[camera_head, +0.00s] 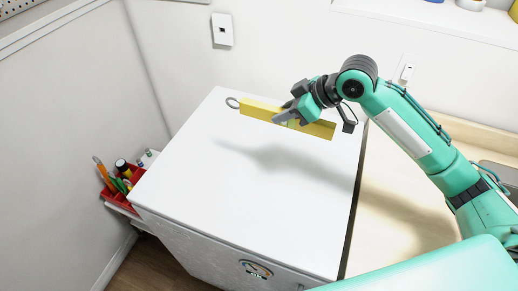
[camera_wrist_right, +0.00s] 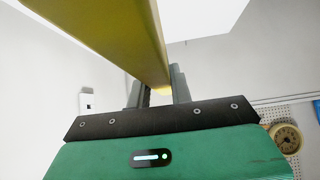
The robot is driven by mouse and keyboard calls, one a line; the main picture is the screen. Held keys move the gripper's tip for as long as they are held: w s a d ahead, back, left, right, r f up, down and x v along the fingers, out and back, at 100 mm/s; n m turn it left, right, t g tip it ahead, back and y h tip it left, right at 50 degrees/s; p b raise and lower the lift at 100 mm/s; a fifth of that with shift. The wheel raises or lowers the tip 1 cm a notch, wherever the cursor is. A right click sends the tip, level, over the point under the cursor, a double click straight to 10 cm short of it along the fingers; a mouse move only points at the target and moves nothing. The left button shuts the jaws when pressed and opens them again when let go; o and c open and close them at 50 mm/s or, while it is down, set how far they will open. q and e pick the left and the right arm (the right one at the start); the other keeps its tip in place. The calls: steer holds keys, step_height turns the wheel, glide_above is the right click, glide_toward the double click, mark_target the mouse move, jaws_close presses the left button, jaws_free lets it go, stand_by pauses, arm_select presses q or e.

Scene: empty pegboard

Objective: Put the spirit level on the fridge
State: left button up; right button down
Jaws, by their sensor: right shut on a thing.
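The yellow spirit level (camera_head: 260,111) is in my right gripper (camera_head: 284,117), which is shut on it near its middle. The level is held above the white top of the fridge (camera_head: 225,200), and a soft shadow lies on that top below it. A ring shows at the level's left end. In the right wrist view the level (camera_wrist_right: 100,35) runs between the fingers of my right gripper (camera_wrist_right: 160,85). My left gripper is not in view.
A red caddy (camera_head: 122,188) with tools stands at the fridge's left side. A wooden counter (camera_head: 390,220) adjoins the right side. A wall socket (camera_head: 222,30) is behind. The fridge top is clear apart from the shadow.

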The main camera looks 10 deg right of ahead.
mark_target(290, 127)
steer(key=f, duration=0.2)
steer(key=f+p, duration=0.1)
steer(key=f, duration=0.2)
steer(key=shift+s+a+f, duration=0.15)
steer(key=shift+s+f, duration=0.05)
steer(key=shift+f, duration=0.15)
step_height(290, 127, down, 9)
steer(key=shift+w+r+p, duration=0.1)
steer(key=shift+r+p, duration=0.05)
steer(key=shift+p, duration=0.75)
steer(key=shift+f, duration=0.55)
step_height(290, 127, down, 4)
steer(key=shift+r+p, duration=0.1)
steer(key=shift+p, duration=0.4)
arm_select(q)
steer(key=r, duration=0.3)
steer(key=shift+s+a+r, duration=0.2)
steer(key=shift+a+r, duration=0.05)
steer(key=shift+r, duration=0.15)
arm_select(e)
steer(key=c, duration=1.3)
jaws_free()
steer(key=shift+o, duration=0.2)
